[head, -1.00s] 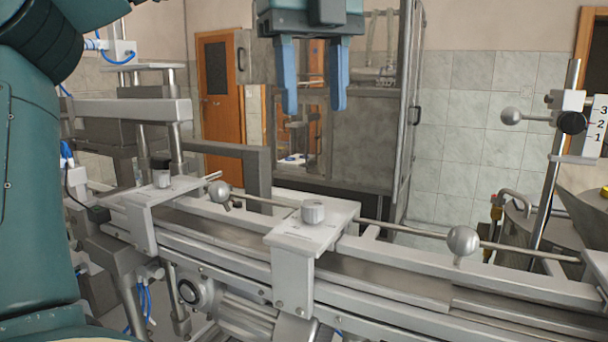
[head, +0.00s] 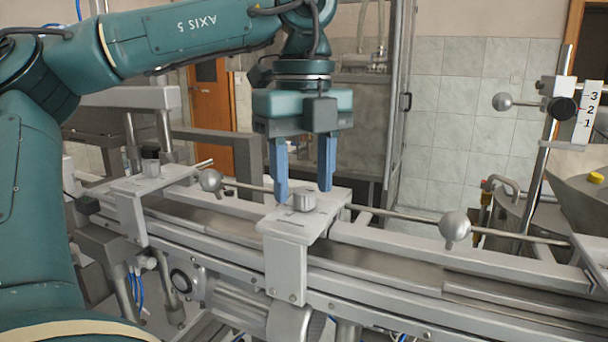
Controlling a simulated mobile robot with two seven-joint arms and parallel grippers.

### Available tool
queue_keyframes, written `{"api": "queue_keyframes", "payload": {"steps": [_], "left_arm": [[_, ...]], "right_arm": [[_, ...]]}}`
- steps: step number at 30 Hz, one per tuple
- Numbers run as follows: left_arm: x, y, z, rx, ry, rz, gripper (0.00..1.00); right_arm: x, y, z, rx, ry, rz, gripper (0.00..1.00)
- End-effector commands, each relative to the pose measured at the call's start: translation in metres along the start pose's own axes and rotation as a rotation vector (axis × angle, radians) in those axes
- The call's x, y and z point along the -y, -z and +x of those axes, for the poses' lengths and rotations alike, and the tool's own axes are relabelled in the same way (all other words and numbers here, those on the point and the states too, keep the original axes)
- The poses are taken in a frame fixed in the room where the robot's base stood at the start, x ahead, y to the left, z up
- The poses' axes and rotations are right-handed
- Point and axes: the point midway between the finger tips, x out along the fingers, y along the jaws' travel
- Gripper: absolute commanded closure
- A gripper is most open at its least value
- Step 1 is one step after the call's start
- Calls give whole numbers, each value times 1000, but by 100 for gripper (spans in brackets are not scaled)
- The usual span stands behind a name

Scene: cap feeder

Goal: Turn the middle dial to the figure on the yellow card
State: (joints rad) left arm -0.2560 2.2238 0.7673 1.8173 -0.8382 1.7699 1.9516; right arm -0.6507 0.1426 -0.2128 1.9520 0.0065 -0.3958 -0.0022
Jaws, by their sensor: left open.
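The middle dial (head: 304,201) is a small grey knob standing upright on a flat metal bracket plate (head: 283,224) over the rail. My left gripper (head: 304,194) points down with its two blue fingers apart. The fingertips are around or just behind the dial, one on each side of it in the picture; I cannot tell whether they touch it. The dial's marks are too small to read. Another dial (head: 151,168) stands on the left bracket. No yellow card is visible. My right gripper is not in view.
A thin rod with a left ball knob (head: 210,180) and a right ball knob (head: 455,226) runs along the conveyor. A post at the right carries a black knob (head: 562,110) and a white scale (head: 588,112) marked 1 to 3. A yellow button (head: 596,177) is at the right edge.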

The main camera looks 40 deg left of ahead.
Motion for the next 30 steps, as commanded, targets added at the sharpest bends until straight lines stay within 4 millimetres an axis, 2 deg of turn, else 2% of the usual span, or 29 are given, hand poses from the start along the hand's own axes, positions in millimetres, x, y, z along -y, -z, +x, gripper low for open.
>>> {"api": "queue_keyframes", "payload": {"steps": [11,27,30], "left_arm": [[0,0,5,0,2,0,53],[0,0,5,0,1,0,97],[0,0,5,0,2,2,97]], "right_arm": [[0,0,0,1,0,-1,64],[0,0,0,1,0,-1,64],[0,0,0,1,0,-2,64]]}}
